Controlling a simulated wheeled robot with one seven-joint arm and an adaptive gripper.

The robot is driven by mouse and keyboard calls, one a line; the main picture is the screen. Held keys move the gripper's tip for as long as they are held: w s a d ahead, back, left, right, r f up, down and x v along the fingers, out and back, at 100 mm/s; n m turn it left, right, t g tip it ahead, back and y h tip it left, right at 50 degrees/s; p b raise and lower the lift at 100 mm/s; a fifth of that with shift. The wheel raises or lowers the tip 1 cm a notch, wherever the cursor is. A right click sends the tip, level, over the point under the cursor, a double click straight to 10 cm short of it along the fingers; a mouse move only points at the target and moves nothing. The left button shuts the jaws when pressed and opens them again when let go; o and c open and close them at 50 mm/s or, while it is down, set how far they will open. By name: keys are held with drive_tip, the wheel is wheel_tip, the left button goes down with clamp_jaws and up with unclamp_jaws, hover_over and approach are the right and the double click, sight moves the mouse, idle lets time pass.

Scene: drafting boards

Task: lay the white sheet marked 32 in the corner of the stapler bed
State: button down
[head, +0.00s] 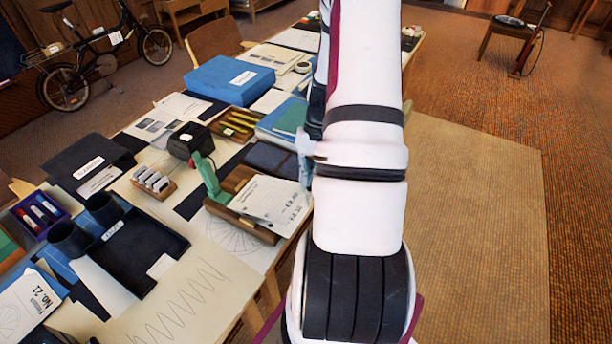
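A green stapler (207,178) with a black head (190,141) stands near the table's right edge, in the middle of the picture. Its wooden bed (226,212) extends to the right of the green arm. A white printed sheet (272,203) lies over the bed, covering much of it; its number is too small to read. The sheet's right edge reaches close to my arm. A small pale grey part of my gripper (306,160) shows just above the sheet's right end. My arm hides the rest, so its fingers and any contact with the sheet cannot be made out.
Left of the stapler are a wooden block with grey rolls (153,182), a dark tray (140,250) and a purple marker box (39,213). A blue box (229,80) and a pencil tray (234,124) stand behind. Open floor (480,220) lies right of my arm.

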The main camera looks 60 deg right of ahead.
drive_tip(key=c, duration=1.7)
unclamp_jaws()
drive_tip(key=v, duration=1.2)
drive_tip(key=shift+d, duration=0.1)
